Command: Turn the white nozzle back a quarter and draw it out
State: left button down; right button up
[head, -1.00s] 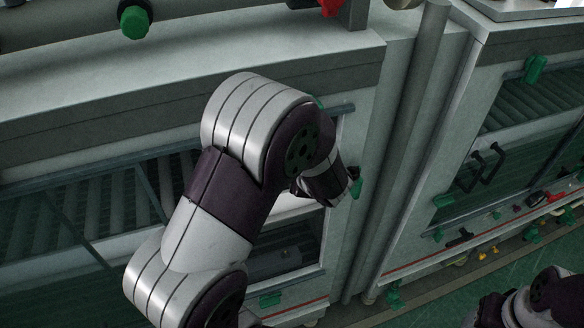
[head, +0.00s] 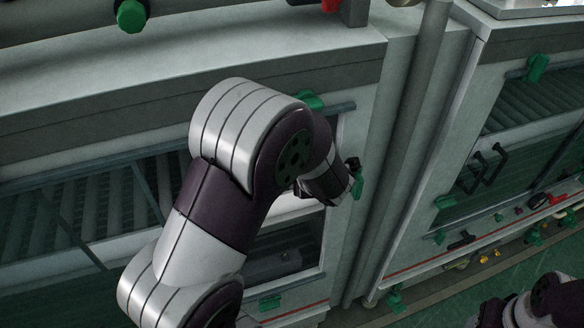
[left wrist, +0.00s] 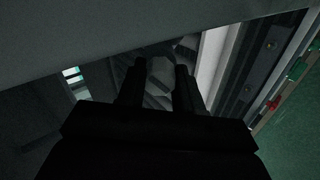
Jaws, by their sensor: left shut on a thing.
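My left arm reaches across the machine front in the head view, its wrist beside a green clip (head: 358,184) on the door frame. In the left wrist view my left gripper (left wrist: 157,68) has its two dark fingers closed on a pale grey, blocky piece (left wrist: 160,76), which I take to be the white nozzle. The picture is dark, so its turn angle and how far it sits in its seat cannot be told. In the head view the nozzle is hidden by my arm. My right gripper is out of view; only part of my right arm shows at the lower right.
A grey machine panel (left wrist: 90,35) crosses the top of the left wrist view, close to the fingers. Vertical grey pipes (head: 405,150) stand right of my wrist. A second cabinet with black handles (head: 482,170) and green clips is farther right. Green floor shows at lower right.

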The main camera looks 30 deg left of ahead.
pick_arm(q)
jog(key=c, duration=0.7)
grip_release()
jog(key=shift+o, duration=0.2)
jog(key=v, duration=1.2)
jog(key=shift+s+d+r+p, duration=0.15)
jog(key=shift+d+r+p, duration=0.1)
jog(key=shift+p, duration=0.15)
jog(key=shift+f, duration=0.1)
